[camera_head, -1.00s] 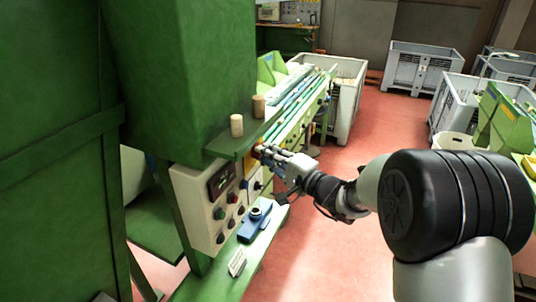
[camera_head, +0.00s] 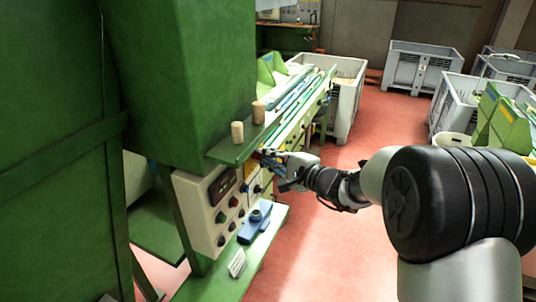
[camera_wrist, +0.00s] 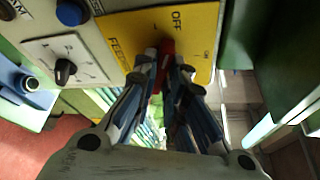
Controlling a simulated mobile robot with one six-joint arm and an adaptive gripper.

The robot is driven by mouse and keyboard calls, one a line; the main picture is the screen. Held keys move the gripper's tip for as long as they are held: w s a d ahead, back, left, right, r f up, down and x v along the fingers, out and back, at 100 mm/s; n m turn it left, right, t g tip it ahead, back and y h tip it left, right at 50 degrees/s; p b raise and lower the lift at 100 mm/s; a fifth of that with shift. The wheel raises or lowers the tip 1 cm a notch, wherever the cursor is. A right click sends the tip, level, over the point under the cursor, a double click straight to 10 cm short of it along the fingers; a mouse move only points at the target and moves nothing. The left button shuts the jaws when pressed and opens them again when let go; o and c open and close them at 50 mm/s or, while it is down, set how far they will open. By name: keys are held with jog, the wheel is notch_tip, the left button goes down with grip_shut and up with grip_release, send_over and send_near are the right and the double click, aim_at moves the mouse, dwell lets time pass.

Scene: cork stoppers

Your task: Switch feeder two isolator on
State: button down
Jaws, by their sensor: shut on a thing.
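The feeder isolator has a yellow plate (camera_wrist: 197,30) lettered "OFF" and "FEEDER", with a red handle (camera_wrist: 167,50) at its middle. The rest of the lettering is hidden, so I cannot read the feeder number. My gripper (camera_wrist: 167,66) is shut on the red handle, one finger on each side, in the wrist view. In the head view my gripper (camera_head: 266,157) reaches the front of the green machine's panel row from the right. The handle's exact setting is hard to tell behind the fingers.
A black selector knob (camera_wrist: 64,70) and a blue button (camera_wrist: 71,12) sit beside the plate. Two corks (camera_head: 237,132) stand on the green shelf above. A blue device (camera_head: 254,226) lies on the lower ledge.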

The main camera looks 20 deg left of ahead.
jog(key=shift+w+r+m+g+h+p, duration=0.2)
jog(key=shift+m+g+p, duration=0.75)
jog(key=shift+m+p, duration=1.1)
jog(key=shift+w+r+m+g+h+p, duration=0.2)
jog(key=shift+m+g+p, duration=0.9)
jog(key=shift+p, duration=1.7)
jog(key=shift+f+m+g+h+p, duration=0.1)
jog(key=shift+m+g+h+p, duration=0.2)
jog(key=shift+m+g+p, duration=1.15)
jog(key=shift+m+t+p, duration=0.3)
jog(key=shift+t+p, duration=0.2)
jog(key=shift+p, duration=0.65)
jog(key=c, duration=1.7)
grip_release()
jog(key=shift+o, duration=0.3)
jog(key=shift+d, duration=0.1)
